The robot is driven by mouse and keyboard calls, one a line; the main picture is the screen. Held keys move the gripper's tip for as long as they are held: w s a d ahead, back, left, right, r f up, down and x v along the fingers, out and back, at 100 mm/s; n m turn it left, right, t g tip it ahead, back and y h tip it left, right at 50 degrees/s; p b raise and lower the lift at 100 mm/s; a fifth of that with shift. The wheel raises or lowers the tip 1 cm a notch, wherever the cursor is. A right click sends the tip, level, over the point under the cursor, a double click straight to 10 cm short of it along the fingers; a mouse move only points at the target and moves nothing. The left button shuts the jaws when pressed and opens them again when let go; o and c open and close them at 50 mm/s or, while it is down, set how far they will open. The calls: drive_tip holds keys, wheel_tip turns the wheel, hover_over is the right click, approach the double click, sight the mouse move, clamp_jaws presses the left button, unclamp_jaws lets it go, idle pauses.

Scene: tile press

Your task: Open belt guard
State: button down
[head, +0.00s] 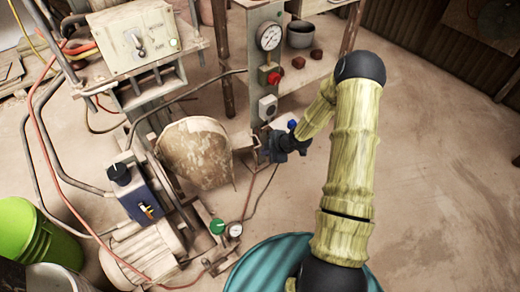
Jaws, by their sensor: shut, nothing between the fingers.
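What looks like the belt guard (198,150) is a worn, stained beige cover with a rounded top, left of centre above the motor and pump unit. I cannot tell from this view whether it is fully closed. My gripper (268,151) is dark blue and small in the picture, just right of the guard, in front of the foot of the grey post. It is shut and empty, with a visible gap between it and the guard. The wheels or belt behind the guard are mostly hidden.
A beige motor (146,252) and a blue switch box (142,196) stand left of the guard. A grey post (268,75) carries a gauge and red knob. A control box (135,38), hoses, and a green bucket (35,235) crowd the left. The floor at right is clear.

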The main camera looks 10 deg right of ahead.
drive_tip(key=p+v, duration=0.2)
drive_tip(key=v, duration=0.3)
drive_tip(key=shift+d+r, duration=0.2)
drive_tip(key=shift+r, duration=0.05)
drive_tip(key=s+a+r+m+g+h+p, duration=0.1)
drive_tip(key=s+a+r+m+g+h, duration=0.15)
drive_tip(key=s+r+m, duration=0.85)
drive_tip(key=s+a+r+m+g+h+p, duration=0.1)
drive_tip(key=s+a+r+m+h+p, duration=0.15)
drive_tip(key=s+r+m, duration=0.85)
wheel_tip(320, 180, up, 40)
drive_tip(key=w+n+p, duration=0.2)
drive_tip(key=n+p, duration=0.3)
drive_tip(key=p, duration=3.1)
drive_tip(key=shift+a+r, duration=0.2)
drive_tip(key=shift+a, duration=0.1)
